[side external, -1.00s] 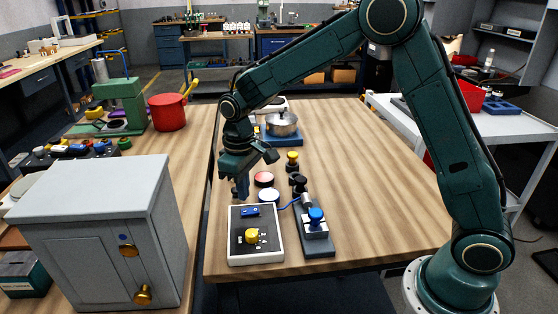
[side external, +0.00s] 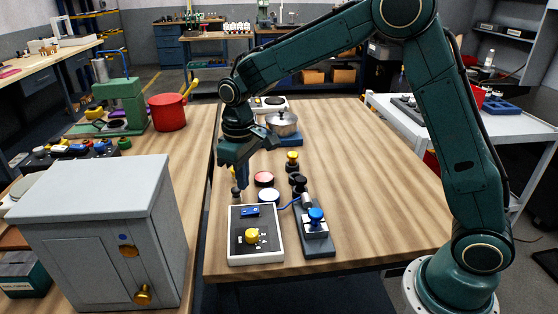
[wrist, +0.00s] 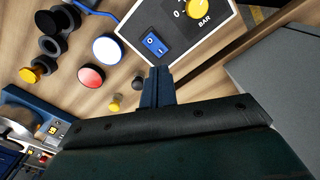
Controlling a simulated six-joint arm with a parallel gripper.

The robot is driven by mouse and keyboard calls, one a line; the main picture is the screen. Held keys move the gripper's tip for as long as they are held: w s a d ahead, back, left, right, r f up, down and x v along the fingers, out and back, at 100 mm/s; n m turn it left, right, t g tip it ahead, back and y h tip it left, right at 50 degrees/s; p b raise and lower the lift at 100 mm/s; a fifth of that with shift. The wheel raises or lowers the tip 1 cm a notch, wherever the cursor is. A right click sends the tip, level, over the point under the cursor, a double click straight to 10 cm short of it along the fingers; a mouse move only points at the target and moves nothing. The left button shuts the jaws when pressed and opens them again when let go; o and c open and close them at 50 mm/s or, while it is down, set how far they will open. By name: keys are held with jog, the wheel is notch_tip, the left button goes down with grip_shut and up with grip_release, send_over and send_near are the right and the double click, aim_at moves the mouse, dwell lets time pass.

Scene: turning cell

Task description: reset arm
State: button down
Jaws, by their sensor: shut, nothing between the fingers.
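My gripper (side external: 242,180) hangs above the wooden table, just behind the white-framed control panel. Its fingers are together and hold nothing. The wrist view shows the closed fingers (wrist: 157,88) beside a small dark knob and a small yellow knob, with the panel beyond them. The control panel (side external: 236,225) carries a yellow dial (side external: 252,236) and a blue rocker switch (side external: 250,211). Both also show in the wrist view, the dial (wrist: 198,10) beside the word BAR and the switch (wrist: 154,44). My arm reaches over the table from the right.
A red button (side external: 264,179), a white button (side external: 268,195) and several dark knobs stand close to the right. A blue-topped device (side external: 316,218) is beside the panel. A metal pot (side external: 283,124) is behind. A grey cabinet (side external: 100,225) is at left. The table's right half is clear.

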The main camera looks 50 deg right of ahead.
jog(key=s+d+r+m+t, duration=0.1)
jog(key=s+d+r+t, duration=0.25)
jog(key=s+r, duration=0.85)
jog(key=s+d+m+t, duration=0.2)
jog(key=s+d, duration=0.1)
jog(key=s, duration=1.3)
jog(key=shift+r, duration=0.15)
